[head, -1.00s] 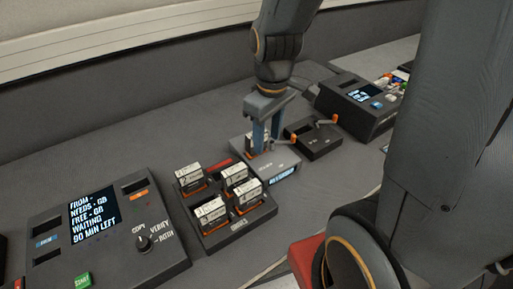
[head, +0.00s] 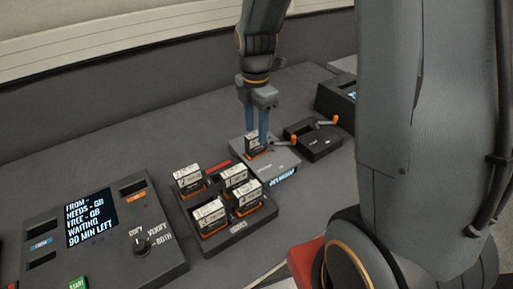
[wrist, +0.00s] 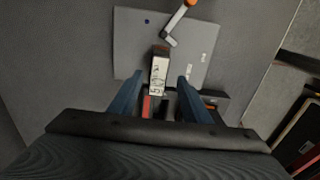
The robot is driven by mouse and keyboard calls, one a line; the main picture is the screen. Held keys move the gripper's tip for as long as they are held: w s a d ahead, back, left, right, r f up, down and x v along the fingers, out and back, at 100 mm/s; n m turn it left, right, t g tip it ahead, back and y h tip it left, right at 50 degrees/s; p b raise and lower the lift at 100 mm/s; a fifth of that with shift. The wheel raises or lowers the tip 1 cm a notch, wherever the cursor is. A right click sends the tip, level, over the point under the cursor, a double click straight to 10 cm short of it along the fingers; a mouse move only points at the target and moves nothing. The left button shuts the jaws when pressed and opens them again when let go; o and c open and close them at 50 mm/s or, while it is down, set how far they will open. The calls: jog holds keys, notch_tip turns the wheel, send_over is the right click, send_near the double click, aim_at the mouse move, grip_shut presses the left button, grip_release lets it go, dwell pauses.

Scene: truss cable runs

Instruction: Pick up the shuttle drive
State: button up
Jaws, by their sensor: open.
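A drive with a white label (head: 252,142) stands upright in a slot of the flat grey device (head: 283,160). Whether its label says shuttle I cannot read. My gripper (head: 257,128) is open and points down just over this drive, its blue fingertips near the drive's top. In the wrist view the drive (wrist: 159,72) lies between the two spread fingers, with a gap on each side. The grey device (wrist: 125,35) fills the area beneath. Several similar white-labelled drives, one of them at the front (head: 209,214), stand in a dark tray (head: 240,229) to the left.
A black box with an orange-tipped crank (head: 316,140) stands right behind the grey device. A large console with a screen and dial (head: 112,238) is at the left. Another dark console (head: 338,100) is at the back right. The bench behind the tray is clear.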

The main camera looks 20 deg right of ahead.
aim_at(256, 148)
jog(key=shift+w+d+f+p, duration=0.1)
jog(key=shift+f+p, duration=0.35)
jog(key=shift+f, duration=1)
jog(key=shift+w+d+f+p, duration=0.1)
jog(key=shift+f+p, duration=0.3)
jog(key=shift+f, duration=1.05)
grip_shut()
